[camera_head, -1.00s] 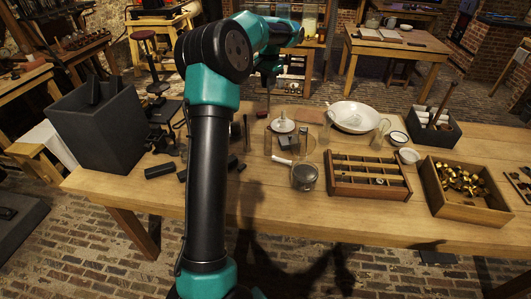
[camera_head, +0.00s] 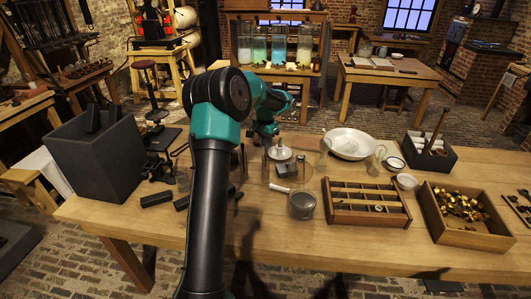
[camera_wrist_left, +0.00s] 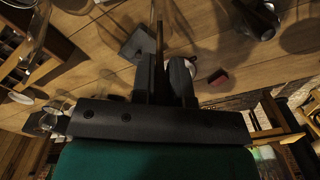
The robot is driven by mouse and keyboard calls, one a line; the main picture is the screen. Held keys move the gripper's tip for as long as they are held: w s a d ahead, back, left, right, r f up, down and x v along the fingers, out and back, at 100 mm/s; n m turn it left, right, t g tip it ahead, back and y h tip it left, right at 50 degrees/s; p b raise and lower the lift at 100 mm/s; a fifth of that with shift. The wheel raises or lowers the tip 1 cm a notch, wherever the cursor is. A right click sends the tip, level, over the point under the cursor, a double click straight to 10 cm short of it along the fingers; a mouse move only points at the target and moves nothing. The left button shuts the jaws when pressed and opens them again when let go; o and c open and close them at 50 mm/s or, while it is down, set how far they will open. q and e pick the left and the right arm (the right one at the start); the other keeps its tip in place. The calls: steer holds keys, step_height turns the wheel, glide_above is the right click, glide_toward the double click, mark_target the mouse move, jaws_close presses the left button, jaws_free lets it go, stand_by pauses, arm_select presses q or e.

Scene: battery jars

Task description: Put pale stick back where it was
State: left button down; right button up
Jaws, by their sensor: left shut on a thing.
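My left gripper (camera_head: 265,132) hangs over the back part of the workbench, near the middle. It is shut on a thin stick, which points down toward the bench. In the left wrist view the stick (camera_wrist_left: 159,40) stands between the two dark fingers (camera_wrist_left: 166,80) and looks brownish in the shade. Its lower end is hard to make out among the things on the bench, so I cannot tell whether it touches anything. My right gripper is not in view.
Close by are a pale-lidded vessel (camera_head: 280,153), a handled metal pot (camera_head: 301,204) and a white bowl (camera_head: 350,143). A compartment tray (camera_head: 367,217), a box of brass parts (camera_head: 465,237) and a dark box with rods (camera_head: 430,158) stand right. A tall dark bin (camera_head: 97,165) stands left.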

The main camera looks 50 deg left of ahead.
arm_select(q)
steer(key=shift+f, duration=2.6)
steer(key=c, duration=1.1)
jaws_free()
steer(key=shift+f, duration=0.1)
step_height(320, 180, up, 12)
steer(key=shift+r, duration=0.15)
